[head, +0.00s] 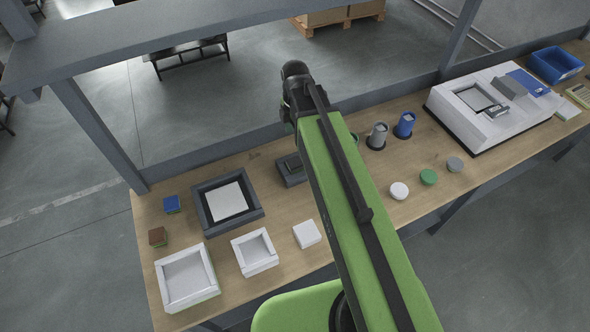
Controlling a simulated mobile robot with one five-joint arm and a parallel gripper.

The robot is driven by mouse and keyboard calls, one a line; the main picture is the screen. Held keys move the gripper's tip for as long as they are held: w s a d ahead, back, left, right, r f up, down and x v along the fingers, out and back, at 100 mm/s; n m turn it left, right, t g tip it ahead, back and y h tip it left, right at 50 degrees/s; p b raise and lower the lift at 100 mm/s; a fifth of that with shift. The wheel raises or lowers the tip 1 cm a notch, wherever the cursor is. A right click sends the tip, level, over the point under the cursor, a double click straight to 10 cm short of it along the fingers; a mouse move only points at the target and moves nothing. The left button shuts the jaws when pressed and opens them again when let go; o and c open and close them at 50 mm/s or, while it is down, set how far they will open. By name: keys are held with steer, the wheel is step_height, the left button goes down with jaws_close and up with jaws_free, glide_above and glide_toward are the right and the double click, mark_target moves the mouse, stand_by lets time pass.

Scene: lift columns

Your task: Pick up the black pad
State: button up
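A small black block (292,162), which may be the black pad, sits on a dark grey holder (292,178) on the wooden bench, just left of my green arm. The arm hides part of the bench beside it. My gripper (293,105) is at the far end of my arm, beyond and above the holder. I see only its dark housing; the fingers are hidden or too small to tell, and nothing held is visible.
A dark tray (254,209) with a white sheet, two white trays (161,282) (243,267), a white block (306,234) and small blue (172,203) and brown (157,236) blocks lie left. Blue (404,125) and grey (377,136) cups and a white machine (461,125) stand right. A grey frame rises behind.

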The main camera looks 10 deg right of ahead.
mark_target(295, 162)
steer(key=f+b, duration=0.5)
steer(key=f, duration=0.1)
steer(key=f+b, duration=0.6)
steer(key=f, duration=0.1)
steer(key=shift+s+a+f, duration=0.1)
steer(key=shift+s, duration=0.1)
steer(key=shift+c, duration=0.2)
jaws_close()
